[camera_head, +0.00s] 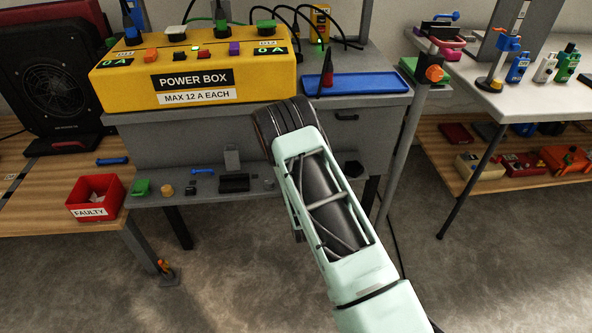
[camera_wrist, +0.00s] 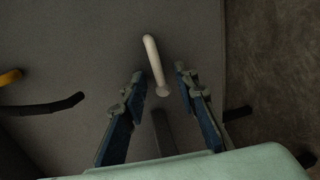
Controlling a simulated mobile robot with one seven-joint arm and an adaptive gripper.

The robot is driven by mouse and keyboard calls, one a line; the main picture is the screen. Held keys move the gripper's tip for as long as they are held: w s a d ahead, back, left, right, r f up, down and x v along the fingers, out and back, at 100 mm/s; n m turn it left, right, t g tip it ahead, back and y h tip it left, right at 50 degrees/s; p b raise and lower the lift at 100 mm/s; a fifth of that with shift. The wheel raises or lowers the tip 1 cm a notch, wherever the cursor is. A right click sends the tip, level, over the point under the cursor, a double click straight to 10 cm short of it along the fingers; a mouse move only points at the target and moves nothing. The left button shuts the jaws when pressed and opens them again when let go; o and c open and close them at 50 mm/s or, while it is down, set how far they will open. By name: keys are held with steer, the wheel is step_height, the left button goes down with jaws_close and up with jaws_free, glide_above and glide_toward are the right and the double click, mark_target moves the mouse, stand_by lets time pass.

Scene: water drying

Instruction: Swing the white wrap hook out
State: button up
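The white wrap hook (camera_wrist: 153,58) shows in the wrist view as a short pale bar with a rounded lower end, against a grey panel (camera_wrist: 95,50). My gripper (camera_wrist: 160,76) is open, with one finger on each side of the hook's lower end. Gaps show between the hook and both fingers. I cannot tell how deep the hook sits between them. In the head view my own arm reaches toward the grey cabinet (camera_head: 190,140) below the power box, and hides the fingers. The hook cannot be made out there.
The yellow power box (camera_head: 195,75) stands on the cabinet, with a blue tray (camera_head: 356,83) to its right. In the wrist view a dark curved bar (camera_wrist: 45,107) and a yellow piece (camera_wrist: 10,77) are at left. A red bin (camera_head: 96,196) stands at left.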

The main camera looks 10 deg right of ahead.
steer(key=s+r, duration=0.2)
steer(key=s, duration=0.9)
steer(key=shift+s+a+r, duration=0.15)
steer(key=shift+s+r, duration=0.05)
steer(key=shift+s, duration=0.2)
steer(key=shift+c, duration=0.3)
